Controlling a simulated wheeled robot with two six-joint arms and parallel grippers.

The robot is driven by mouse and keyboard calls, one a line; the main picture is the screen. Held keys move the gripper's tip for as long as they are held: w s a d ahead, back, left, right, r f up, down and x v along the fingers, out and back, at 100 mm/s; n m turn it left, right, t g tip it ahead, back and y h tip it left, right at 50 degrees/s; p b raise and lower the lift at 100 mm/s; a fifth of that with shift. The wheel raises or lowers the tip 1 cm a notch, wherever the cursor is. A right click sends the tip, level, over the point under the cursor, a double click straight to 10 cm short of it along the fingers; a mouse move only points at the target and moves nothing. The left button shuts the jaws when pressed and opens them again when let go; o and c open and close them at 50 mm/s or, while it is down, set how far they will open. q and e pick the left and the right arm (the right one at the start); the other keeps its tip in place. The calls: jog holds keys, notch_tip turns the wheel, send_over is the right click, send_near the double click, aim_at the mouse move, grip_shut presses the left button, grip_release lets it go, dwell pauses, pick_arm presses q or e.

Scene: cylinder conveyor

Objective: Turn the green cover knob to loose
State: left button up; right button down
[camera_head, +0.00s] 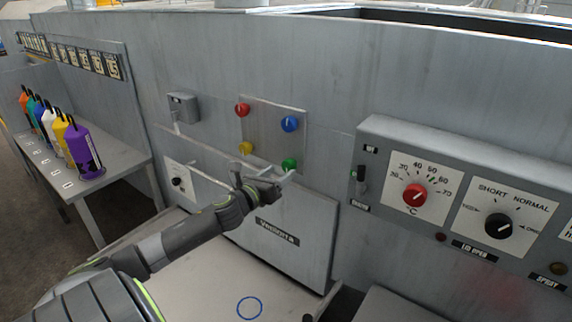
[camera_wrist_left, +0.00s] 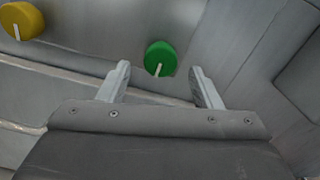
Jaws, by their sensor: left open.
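The green knob (camera_head: 289,164) is on a square metal plate (camera_head: 268,119) on the grey machine wall. In the left wrist view the green knob (camera_wrist_left: 160,58) is round with a white pointer line running down and slightly left. My left gripper (camera_head: 282,180) is open just below and in front of the green knob. In the left wrist view its two fingers (camera_wrist_left: 160,82) stand apart on either side of the knob, with gaps, and do not appear to touch it. My right gripper is not in view.
The same plate carries a red knob (camera_head: 242,110), a blue knob (camera_head: 289,123) and a yellow knob (camera_head: 246,148). A control box (camera_head: 455,195) juts out at right. Several coloured bottles stand on a side table (camera_head: 112,165) at left.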

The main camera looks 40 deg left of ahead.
aim_at(287, 168)
pick_arm(q)
jog(key=w+p, duration=0.1)
jog(key=w, duration=0.2)
jog(key=shift+a+r, duration=0.1)
jog(key=shift+a, duration=0.05)
jog(key=shift+w+p, duration=0.4)
jog(key=shift+w, duration=0.05)
jog(key=c, duration=1)
